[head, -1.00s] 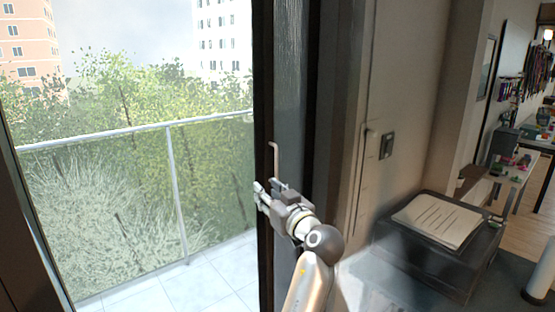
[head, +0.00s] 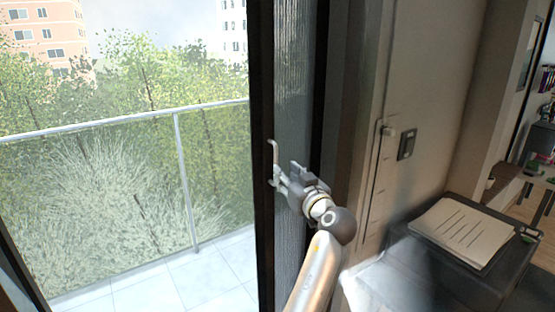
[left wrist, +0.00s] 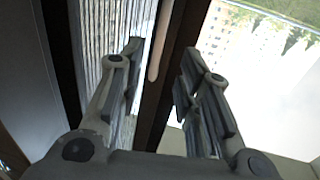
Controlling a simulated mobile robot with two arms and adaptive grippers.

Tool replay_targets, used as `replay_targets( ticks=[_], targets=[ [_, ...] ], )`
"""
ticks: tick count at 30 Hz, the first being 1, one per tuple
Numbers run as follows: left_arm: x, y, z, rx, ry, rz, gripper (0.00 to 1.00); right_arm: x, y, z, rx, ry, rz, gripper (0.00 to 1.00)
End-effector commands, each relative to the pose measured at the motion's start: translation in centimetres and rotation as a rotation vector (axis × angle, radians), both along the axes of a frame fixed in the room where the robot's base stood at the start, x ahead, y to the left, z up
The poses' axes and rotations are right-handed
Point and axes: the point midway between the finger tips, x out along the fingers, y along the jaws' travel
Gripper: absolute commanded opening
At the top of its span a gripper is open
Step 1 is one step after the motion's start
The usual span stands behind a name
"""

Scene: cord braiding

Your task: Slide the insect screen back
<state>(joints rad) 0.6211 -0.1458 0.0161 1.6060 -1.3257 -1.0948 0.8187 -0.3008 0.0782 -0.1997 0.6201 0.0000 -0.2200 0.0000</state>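The insect screen (head: 291,90) is a grey, finely ribbed panel at the right of the balcony opening. Its dark edge frame (head: 261,90) stands upright, with a pale bar handle (head: 274,152) on it. My left gripper (head: 284,174) is at the handle's lower part. In the left wrist view, the gripper (left wrist: 162,48) is open, its two fingers apart on either side of the dark frame (left wrist: 172,60) and the pale handle (left wrist: 158,42). The ribbed screen (left wrist: 105,30) shows behind the left finger. I cannot tell whether a finger touches the handle. My right gripper is not in view.
The balcony opening left of the screen is clear, with a railing (head: 120,124) and pale floor tiles (head: 185,280) beyond. A dark cabinet (head: 425,272) with papers (head: 463,232) stands at right, beside a wall with a switch plate (head: 406,144).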

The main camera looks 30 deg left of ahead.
Motion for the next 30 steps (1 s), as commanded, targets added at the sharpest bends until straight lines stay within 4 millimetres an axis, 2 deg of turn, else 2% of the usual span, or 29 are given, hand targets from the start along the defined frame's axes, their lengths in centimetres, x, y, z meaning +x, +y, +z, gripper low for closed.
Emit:
replay_targets(
  ticks=[1, 5, 12, 17, 25, 26, 30],
  targets=[
    [0.6, 1.0, 0.6, 0.003, 0.001, 0.003, 0.32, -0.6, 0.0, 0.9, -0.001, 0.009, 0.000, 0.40],
    [2.1, 3.2, 0.6, 0.003, 0.003, 0.002, 0.32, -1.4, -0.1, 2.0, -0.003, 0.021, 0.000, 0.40],
    [4.0, 6.0, 0.4, 0.003, 0.001, 0.001, 0.32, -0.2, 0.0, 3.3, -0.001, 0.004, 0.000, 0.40],
    [4.5, 6.7, 0.2, -0.001, -0.001, 0.000, 0.32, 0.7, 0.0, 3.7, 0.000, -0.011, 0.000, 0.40],
    [4.6, 6.8, 0.1, -0.001, -0.001, 0.000, 0.32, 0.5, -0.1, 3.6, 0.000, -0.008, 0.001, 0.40],
    [4.6, 6.8, 0.1, -0.001, -0.001, 0.000, 0.31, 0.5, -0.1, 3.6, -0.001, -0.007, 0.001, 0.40],
    [4.6, 6.8, 0.1, -0.001, -0.001, 0.000, 0.13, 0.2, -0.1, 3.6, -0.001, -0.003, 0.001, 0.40]
  ],
)
